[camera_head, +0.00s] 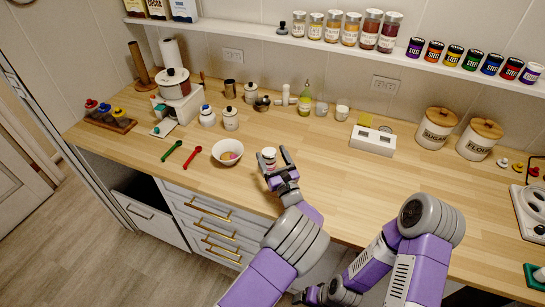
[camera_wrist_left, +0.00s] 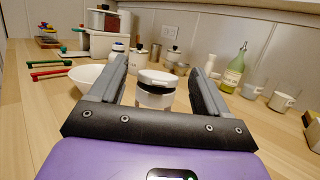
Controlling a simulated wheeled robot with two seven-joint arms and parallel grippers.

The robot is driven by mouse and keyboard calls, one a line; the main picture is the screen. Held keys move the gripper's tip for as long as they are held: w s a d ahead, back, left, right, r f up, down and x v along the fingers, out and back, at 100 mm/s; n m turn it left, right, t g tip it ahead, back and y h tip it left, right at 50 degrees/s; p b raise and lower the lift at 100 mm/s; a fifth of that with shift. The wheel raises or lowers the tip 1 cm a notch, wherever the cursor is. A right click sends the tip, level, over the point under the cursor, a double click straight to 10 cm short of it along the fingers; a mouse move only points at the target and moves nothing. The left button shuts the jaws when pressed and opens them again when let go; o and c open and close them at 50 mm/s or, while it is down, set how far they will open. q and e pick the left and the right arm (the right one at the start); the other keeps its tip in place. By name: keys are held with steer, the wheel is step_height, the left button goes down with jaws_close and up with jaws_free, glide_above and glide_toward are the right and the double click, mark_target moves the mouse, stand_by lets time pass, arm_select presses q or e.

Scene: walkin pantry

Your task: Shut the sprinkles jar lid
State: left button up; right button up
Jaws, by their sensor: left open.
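The sprinkles jar (camera_head: 269,160) is a small jar on the counter, right of a white bowl.
The white bowl (camera_head: 227,152) stands close left of the jar, with a red spoon (camera_head: 192,157) and a green spoon (camera_head: 171,150) beyond. A green bottle (camera_head: 304,101) and cups stand behind. The counter right of the jar (camera_head: 340,185) is clear.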

arm_select(q)
steer(key=shift+s, duration=0.1)
steer(key=v, duration=0.7)
steer(key=shift+s+d+f, duration=0.1)
steer(key=shift+s, duration=0.05)
